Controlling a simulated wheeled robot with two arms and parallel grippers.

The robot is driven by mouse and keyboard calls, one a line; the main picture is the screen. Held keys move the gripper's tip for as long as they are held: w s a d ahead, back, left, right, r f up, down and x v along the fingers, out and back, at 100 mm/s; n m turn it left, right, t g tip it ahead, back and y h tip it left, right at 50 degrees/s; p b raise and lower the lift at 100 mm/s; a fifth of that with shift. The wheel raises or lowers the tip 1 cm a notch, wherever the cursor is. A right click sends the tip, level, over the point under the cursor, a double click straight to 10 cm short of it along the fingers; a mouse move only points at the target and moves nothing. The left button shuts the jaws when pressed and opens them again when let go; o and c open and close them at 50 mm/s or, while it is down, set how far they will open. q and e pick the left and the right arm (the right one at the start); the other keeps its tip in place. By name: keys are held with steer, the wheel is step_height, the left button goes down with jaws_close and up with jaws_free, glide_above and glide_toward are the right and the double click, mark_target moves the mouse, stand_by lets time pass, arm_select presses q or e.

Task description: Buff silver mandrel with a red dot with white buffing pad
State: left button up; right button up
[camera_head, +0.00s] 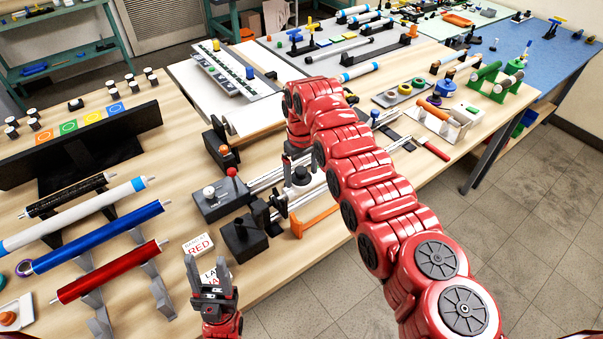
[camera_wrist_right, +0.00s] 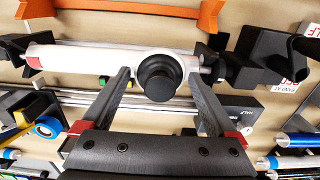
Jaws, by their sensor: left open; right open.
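The silver mandrel (camera_wrist_right: 95,57) lies across the wrist view between two black holders, with a red mark (camera_wrist_right: 33,63) near its left end. The white buffing pad (camera_wrist_right: 143,59) with a black knob (camera_wrist_right: 160,80) sits over the mandrel's right part; the pad also shows in the head view (camera_head: 299,187). My right gripper (camera_wrist_right: 157,76) is open, its fingers on either side of the knob with gaps. I cannot tell its height above the pad. My left gripper (camera_head: 208,270) is open and empty near the table's front edge.
Black holder blocks (camera_head: 243,238) stand left of the mandrel. An orange bracket (camera_head: 316,220) lies in front. Blue (camera_head: 105,235) and red (camera_head: 110,271) tubes rest on a rack at left. My right arm crosses above the table's middle.

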steer(key=c, duration=1)
steer(key=shift+c, duration=0.2)
steer(key=shift+d, duration=0.1)
